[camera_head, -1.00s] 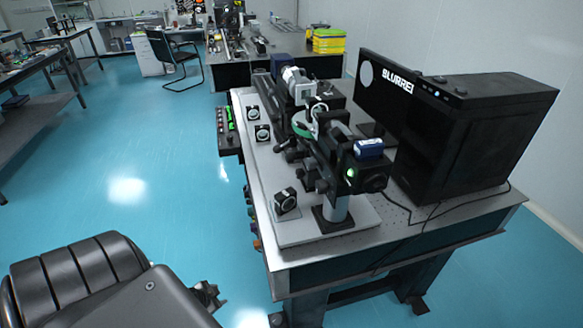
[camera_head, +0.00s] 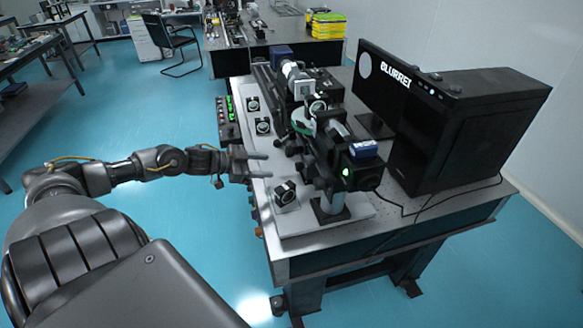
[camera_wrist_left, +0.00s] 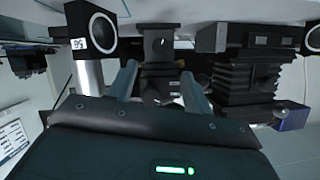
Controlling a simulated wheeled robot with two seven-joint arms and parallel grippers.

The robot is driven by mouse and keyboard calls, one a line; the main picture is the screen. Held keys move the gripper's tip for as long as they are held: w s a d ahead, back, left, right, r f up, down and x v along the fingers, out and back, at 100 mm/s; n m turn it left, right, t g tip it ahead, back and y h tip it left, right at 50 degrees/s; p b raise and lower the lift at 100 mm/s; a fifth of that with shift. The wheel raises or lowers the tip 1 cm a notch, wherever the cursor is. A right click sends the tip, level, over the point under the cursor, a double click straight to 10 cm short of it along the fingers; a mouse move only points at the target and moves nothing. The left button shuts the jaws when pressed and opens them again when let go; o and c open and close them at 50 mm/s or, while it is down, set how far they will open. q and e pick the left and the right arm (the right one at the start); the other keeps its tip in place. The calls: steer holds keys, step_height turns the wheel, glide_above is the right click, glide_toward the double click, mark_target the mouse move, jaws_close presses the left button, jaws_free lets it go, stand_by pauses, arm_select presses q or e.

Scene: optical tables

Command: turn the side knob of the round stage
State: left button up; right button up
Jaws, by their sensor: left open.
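A black optical assembly (camera_head: 322,150) runs along the grey board on the table. A round whitish part with a green edge (camera_head: 303,121) sits midway along it and looks like the round stage. Small dark knob-like parts (camera_head: 291,148) stick out on its left side; I cannot tell which is the side knob. My left gripper (camera_head: 269,165) reaches in from the left, its fingers open and empty, pointing at the assembly and apart from it. In the left wrist view the open fingers (camera_wrist_left: 160,88) show in front of dark mounts (camera_wrist_left: 160,48). My right gripper is out of view.
Small black optic mounts stand on the board's left side, one (camera_head: 285,193) near my fingers. A black computer case (camera_head: 470,125) and a monitor (camera_head: 383,88) stand on the right of the table.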

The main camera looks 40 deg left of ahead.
mark_target(296, 168)
arm_select(q)
steer(key=p+x, duration=0.1)
steer(key=x, duration=0.8)
steer(key=shift+w+d, duration=0.1)
steer(key=shift+w, duration=0.2)
steer(key=shift+w+d+f+p, duration=0.2)
steer(key=shift+w+f+p, duration=0.05)
steer(key=shift+w+p, duration=0.05)
steer(key=shift+c, duration=1)
steer(key=c, duration=0.8)
steer(key=shift+o, duration=0.2)
steer(key=shift+m, duration=0.3)
steer(key=o, duration=1)
steer(key=shift+c, duration=0.2)
